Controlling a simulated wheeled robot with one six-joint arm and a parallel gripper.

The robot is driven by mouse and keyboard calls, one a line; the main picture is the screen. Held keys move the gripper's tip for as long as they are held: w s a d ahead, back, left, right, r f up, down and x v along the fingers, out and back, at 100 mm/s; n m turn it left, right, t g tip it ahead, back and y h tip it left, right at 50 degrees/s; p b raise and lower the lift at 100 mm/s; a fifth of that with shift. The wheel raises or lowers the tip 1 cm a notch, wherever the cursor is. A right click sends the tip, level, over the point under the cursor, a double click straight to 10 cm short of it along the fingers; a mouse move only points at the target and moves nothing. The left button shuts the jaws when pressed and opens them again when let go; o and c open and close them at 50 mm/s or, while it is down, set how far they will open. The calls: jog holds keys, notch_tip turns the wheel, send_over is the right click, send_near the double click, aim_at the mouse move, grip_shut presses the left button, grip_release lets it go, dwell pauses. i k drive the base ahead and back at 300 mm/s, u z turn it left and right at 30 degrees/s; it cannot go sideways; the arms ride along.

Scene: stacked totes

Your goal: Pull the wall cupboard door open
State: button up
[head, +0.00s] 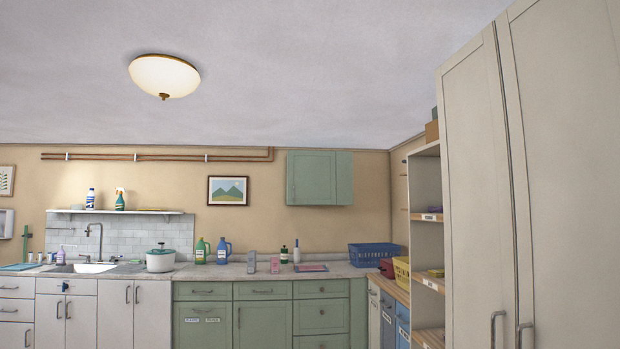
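The wall cupboard (312,178) is a small green unit high on the far beige wall, right of the framed picture. Its panelled front looks shut. A small handle seems to show near the lower left edge of the door, but it is too small to be sure. My gripper is not in view, so its state and its place relative to the cupboard do not show.
Below the cupboard runs a worktop (340,270) over green base units, with bottles, small boxes and a blue basket (373,256). A tall pale cupboard (560,170) and open shelves (427,240) stand close on the right. A sink (88,267) is at left.

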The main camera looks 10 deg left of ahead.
aim_at(312, 173)
jog(key=u, duration=0.2)
jog(key=i, duration=0.65)
jog(key=u, duration=0.8)
jog(key=i, duration=2)
jog(key=u, duration=0.4)
jog(key=i, duration=2.1)
jog(key=z, duration=0.8)
jog(key=i, duration=1.9)
jog(key=z, duration=0.55)
